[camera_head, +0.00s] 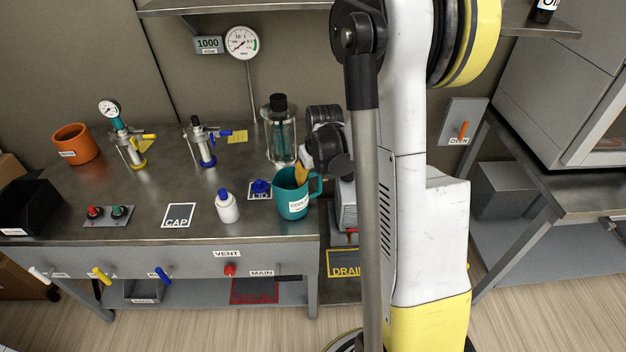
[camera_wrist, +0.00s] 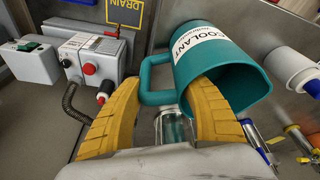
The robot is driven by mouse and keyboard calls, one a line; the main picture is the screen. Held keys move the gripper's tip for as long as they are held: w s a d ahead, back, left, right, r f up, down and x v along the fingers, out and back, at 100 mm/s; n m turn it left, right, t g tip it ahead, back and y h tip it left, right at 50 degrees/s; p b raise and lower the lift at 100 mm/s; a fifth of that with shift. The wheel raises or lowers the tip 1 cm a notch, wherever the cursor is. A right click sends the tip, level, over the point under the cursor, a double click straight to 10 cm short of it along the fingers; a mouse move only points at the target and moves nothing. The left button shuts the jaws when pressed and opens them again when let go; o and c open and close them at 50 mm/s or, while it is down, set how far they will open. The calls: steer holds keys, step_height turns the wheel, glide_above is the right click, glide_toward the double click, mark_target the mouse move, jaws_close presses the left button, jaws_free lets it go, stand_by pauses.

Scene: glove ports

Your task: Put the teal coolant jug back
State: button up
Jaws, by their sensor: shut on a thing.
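The teal coolant jug (camera_head: 292,199) shows at the bench's front right corner in the head view, mouth up, handle to the right. In the wrist view the jug (camera_wrist: 214,62) fills the upper right, with its white COOLANT label and its mouth facing the camera. My gripper (camera_head: 303,164) reaches it from above and behind. In the wrist view my gripper's yellow fingers (camera_wrist: 163,100) lie on either side of the jug's handle, the right one overlapping the jug's body. The exact contact is hidden. I cannot tell whether the jug's base touches the bench.
A white bottle with a blue cap (camera_head: 227,206) and a blue part (camera_head: 260,187) stand close left of the jug. A glass vessel (camera_head: 280,130) stands behind it. A yellow-outlined DRAIN mark (camera_head: 344,263) lies lower right, and a red-outlined mark (camera_head: 254,292) lies on the lower shelf.

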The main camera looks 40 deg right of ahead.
steer(key=shift+f, duration=0.2)
steer(key=o, duration=1.4)
steer(key=shift+c, duration=0.2)
steer(key=shift+r, duration=0.1)
steer(key=d+p+v, duration=0.1)
steer(key=p+v, duration=0.4)
steer(key=v, duration=0.7)
steer(key=s+a+r+t, duration=0.1)
steer(key=s+a+r, duration=0.3)
steer(key=a, duration=0.3)
steer(key=s+a+r+n+t, duration=0.1)
steer(key=s+a+r, duration=0.3)
steer(key=a, duration=0.3)
steer(key=s+a+r+n+t, duration=0.1)
steer(key=s+a+r, duration=0.3)
steer(key=a, duration=0.4)
steer(key=shift+s+t+y, duration=0.4)
steer(key=shift+s+t, duration=0.2)
steer(key=shift+s, duration=0.1)
steer(key=shift+a, duration=0.1)
